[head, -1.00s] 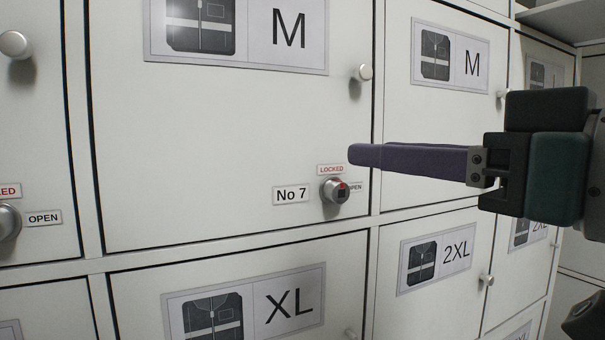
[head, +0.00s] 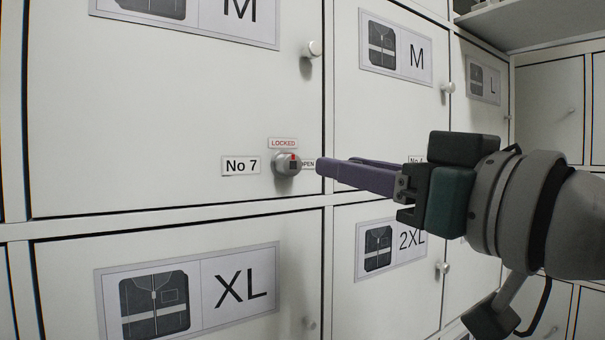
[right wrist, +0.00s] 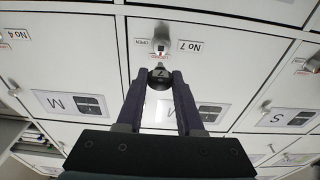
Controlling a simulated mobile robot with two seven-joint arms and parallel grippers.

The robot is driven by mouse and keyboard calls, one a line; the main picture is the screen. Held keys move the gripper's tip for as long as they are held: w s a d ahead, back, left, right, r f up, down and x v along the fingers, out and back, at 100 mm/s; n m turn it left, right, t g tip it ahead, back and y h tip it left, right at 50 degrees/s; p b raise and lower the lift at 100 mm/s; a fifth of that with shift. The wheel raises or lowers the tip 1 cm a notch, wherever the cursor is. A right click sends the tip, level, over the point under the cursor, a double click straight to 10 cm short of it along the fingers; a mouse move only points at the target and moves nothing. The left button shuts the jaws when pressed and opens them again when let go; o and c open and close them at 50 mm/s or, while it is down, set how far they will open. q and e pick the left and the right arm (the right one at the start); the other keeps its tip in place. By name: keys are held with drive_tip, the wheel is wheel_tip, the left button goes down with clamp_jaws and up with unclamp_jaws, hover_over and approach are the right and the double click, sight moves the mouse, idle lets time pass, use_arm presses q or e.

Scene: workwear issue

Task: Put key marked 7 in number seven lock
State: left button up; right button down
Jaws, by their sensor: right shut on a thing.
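The number seven lock (head: 288,163) is a round grey knob with a red mark, on a white locker door beside the label "No 7" (head: 241,166). The red mark is near the LOCKED label (head: 283,143) above it. My right gripper (head: 322,166) has its purple fingers level with the lock, just right of it. In the right wrist view its fingers are closed on the key marked 7 (right wrist: 160,77), a dark round head pointing toward the lock (right wrist: 161,42). The head view does not show the key clearly; a small gap seems to separate fingertips and lock. My left gripper is out of view.
The OPEN label (head: 307,164) sits between the lock and my fingertips. A round door knob (head: 312,49) sticks out above the lock. A shelf (head: 530,18) is at the upper right.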

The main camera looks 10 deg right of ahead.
drive_tip(key=shift+x, duration=1.75)
drive_tip(key=shift+w+a+f, duration=0.15)
drive_tip(key=shift+w, duration=0.25)
drive_tip(key=shift+f+p, duration=0.15)
drive_tip(key=shift+p, duration=0.25)
drive_tip(key=shift+p, duration=0.45)
drive_tip(key=shift+p, duration=0.35)
drive_tip(key=shift+w, duration=0.2)
idle(0.9)
drive_tip(key=shift+w+a+p, duration=0.15)
drive_tip(key=shift+p, duration=0.15)
